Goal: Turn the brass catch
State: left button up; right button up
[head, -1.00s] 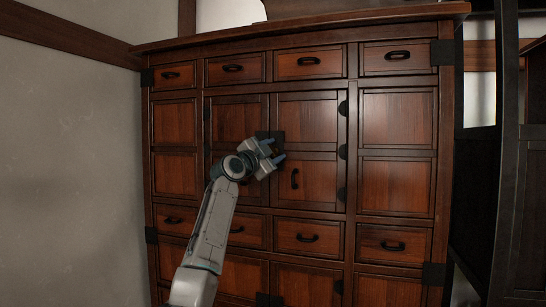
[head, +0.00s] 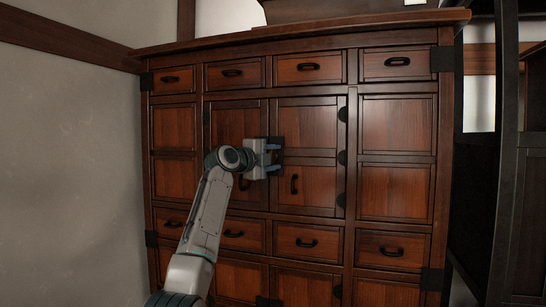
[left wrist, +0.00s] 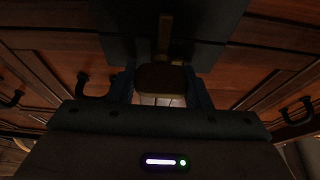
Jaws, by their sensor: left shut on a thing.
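The brass catch (left wrist: 160,78) sits on a dark metal plate (left wrist: 218,30) at the middle of the tall wooden cabinet (head: 395,130). In the left wrist view it is a dim brownish block between my fingers, with a narrow stem beyond it. My left gripper (head: 273,157) is at the seam between the two middle doors, its fingers one above the other. It is shut on the catch, and its fingers also show in the left wrist view (left wrist: 161,88). In the head view the gripper hides the catch. My right gripper is not in view.
Drawers with dark pulls lie above and below. A dark frame (head: 508,150) stands at the right, a pale wall (head: 70,170) at the left.

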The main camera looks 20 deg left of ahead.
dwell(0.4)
pick_arm(q)
jog(key=o, duration=1)
jog(key=shift+f, duration=0.1)
jog(key=shift+s+a+b, duration=0.2)
jog(key=shift+s+b, duration=0.15)
jog(key=shift+b, duration=0.05)
jog(key=b+v, duration=0.5)
jog(key=v, duration=0.5)
